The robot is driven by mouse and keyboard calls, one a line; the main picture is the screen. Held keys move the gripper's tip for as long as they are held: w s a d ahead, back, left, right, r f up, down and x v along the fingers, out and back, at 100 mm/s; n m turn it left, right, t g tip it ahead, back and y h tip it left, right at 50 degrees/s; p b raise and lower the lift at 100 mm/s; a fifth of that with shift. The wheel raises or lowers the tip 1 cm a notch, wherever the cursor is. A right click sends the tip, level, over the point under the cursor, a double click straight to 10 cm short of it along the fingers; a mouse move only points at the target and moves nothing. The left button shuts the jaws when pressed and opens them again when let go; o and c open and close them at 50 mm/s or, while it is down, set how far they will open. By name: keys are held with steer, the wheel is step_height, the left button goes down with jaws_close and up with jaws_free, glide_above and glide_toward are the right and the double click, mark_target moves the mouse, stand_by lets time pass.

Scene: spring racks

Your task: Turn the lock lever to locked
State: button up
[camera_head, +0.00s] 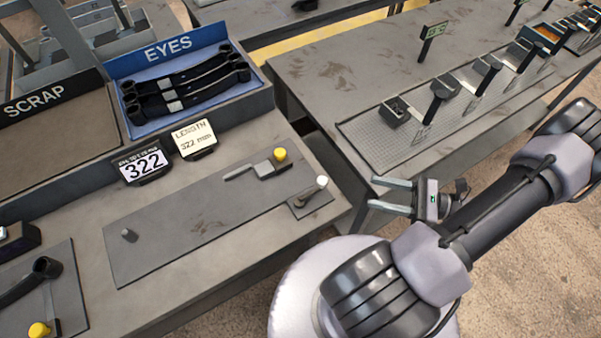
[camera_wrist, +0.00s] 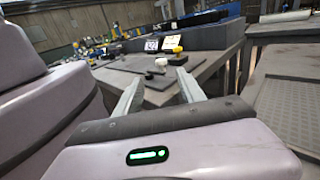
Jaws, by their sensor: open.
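A short lever with a white knob (camera_head: 321,182) stands on a small grey plate (camera_head: 311,204) near the table's right edge; I take it to be the lock lever. Its white knob shows in the wrist view (camera_wrist: 160,62) beyond the fingertips. My gripper (camera_head: 372,192) is open and empty, right of the table edge and apart from the lever. I cannot read any locked or unlocked marking.
A blue bin marked EYES (camera_head: 262,84) holds several black bars. Beside it are a SCRAP bin (camera_head: 108,92), a 322 display (camera_head: 143,165) and a length card (camera_head: 194,138). A second table (camera_head: 330,75) with a row of holders stands right. A gap separates the tables.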

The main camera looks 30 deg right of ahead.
mark_target(312, 190)
steer(key=b+x, duration=0.3)
steer(key=x, duration=1.4)
steer(key=shift+w+b, duration=0.2)
steer(key=shift+b, duration=0.1)
jaws_close()
stand_by(0.4)
